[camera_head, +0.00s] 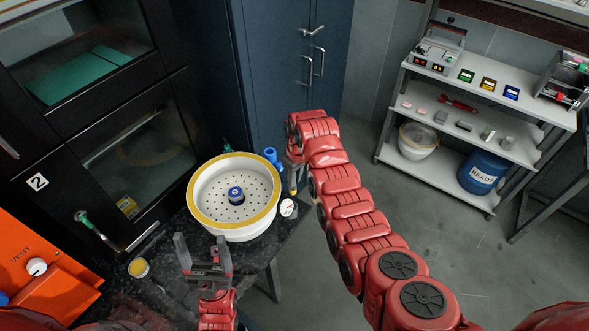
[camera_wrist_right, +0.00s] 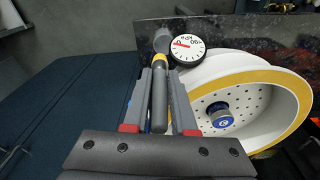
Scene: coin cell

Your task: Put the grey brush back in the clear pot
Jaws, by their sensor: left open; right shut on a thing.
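The grey brush (camera_wrist_right: 159,90) is between the fingers of my right gripper (camera_wrist_right: 160,74), with a yellow band near its far end and a grey rounded part beyond. In the head view the right gripper (camera_head: 294,158) holds the brush (camera_head: 293,180) pointing down, right of the white bowl and above the bench corner. My left gripper (camera_head: 202,245) is open and empty, in front of the bowl. I cannot make out the clear pot for sure; a small round pot with a yellow top (camera_head: 138,268) stands on the bench at left.
The yellow-rimmed perforated bowl (camera_head: 236,233) holds a blue-topped piece (camera_head: 236,193). A round gauge (camera_head: 288,207) is close to the brush, with a blue fitting (camera_head: 271,156) behind. Dark cabinets stand behind. Shelves (camera_head: 470,130) are at right, past open floor.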

